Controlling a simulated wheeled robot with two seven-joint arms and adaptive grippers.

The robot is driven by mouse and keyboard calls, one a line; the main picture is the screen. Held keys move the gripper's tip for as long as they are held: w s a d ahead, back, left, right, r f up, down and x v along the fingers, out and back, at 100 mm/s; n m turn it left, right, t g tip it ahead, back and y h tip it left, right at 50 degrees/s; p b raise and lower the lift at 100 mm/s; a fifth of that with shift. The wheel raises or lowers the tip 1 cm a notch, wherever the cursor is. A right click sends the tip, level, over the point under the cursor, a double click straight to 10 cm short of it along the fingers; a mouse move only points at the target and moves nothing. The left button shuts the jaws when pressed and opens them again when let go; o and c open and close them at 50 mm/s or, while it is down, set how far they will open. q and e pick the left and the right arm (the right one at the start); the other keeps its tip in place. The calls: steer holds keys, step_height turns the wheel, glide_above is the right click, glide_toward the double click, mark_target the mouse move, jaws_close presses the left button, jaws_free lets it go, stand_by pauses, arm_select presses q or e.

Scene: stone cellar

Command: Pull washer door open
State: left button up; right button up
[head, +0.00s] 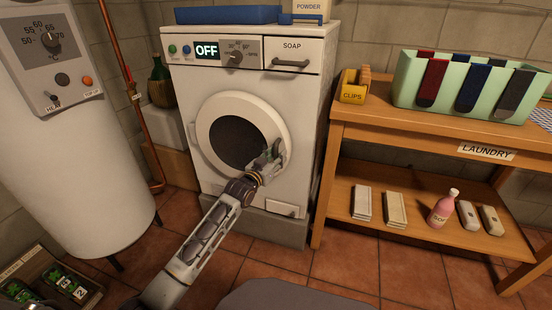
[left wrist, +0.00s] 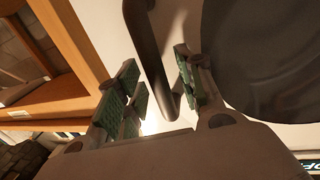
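The white washer (head: 181,82) stands against the wall, and its panel reads OFF. Its round door (head: 210,112), a white ring with dark glass, looks shut against the front. The dark glass fills the upper right of the left wrist view (left wrist: 265,55). My left gripper (head: 272,152) is at the right side of the door ring. In the left wrist view, its green-padded fingers (left wrist: 156,78) are open, with the dark door handle (left wrist: 143,35) running between them. A gap shows between the handle and the left finger; contact with the right finger is unclear. My right gripper is out of view.
A wooden table (head: 385,123) stands right of the washer, with a green bin (head: 403,88), clips box (head: 352,92) and a lower shelf with a pink bottle (head: 441,208). A white boiler (head: 75,170) stands left. Tiled floor (head: 345,268) before the washer is clear.

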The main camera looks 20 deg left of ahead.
arm_select(q)
steer(key=shift+c, duration=0.2)
jaws_close()
steer(key=shift+s, duration=0.15)
stand_by(0.4)
